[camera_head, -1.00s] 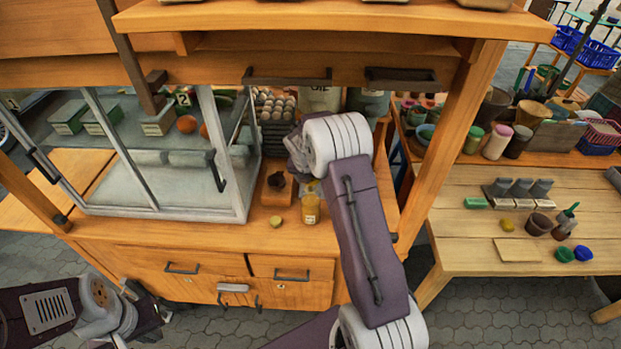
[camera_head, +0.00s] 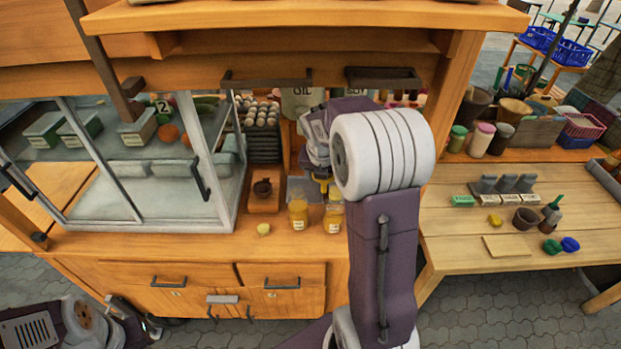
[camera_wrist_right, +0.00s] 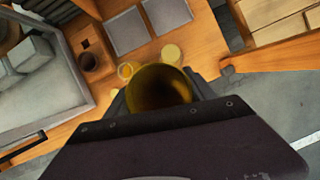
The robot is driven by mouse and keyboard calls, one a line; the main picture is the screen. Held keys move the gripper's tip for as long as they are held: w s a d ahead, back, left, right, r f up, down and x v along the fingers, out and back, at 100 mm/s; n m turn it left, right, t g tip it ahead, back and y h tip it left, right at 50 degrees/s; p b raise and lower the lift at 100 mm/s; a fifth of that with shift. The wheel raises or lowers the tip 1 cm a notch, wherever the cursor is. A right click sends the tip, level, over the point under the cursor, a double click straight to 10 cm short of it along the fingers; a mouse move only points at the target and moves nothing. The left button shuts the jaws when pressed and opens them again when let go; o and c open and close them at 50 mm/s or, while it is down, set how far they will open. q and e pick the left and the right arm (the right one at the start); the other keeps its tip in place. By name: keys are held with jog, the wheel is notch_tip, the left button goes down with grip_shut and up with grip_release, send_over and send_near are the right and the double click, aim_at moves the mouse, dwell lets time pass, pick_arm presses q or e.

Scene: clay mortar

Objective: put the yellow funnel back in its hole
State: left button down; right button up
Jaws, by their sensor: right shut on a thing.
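My right gripper (camera_head: 318,172) is shut on the yellow funnel (camera_head: 323,185), above the wooden counter behind two yellow jars. In the head view my wrist and arm cover much of the grip and only a little of the funnel shows. In the right wrist view the funnel (camera_wrist_right: 160,88) fills the space between the fingers, its wide mouth toward the camera.
Two yellow jars (camera_head: 298,213) (camera_head: 334,217) stand on the counter (camera_head: 200,244). A small dark pot (camera_head: 262,187) sits on a wooden board left of them. A glass case (camera_head: 165,205) stands further left. Posts and an upper shelf (camera_head: 300,15) frame the stall.

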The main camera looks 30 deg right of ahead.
jog(key=shift+s+d+r, duration=0.1)
jog(key=shift+s+r, duration=0.2)
jog(key=shift+s, duration=0.15)
jog(key=shift+r+p, duration=2.55)
jog(key=shift+p, duration=0.35)
jog(key=shift+d, duration=0.15)
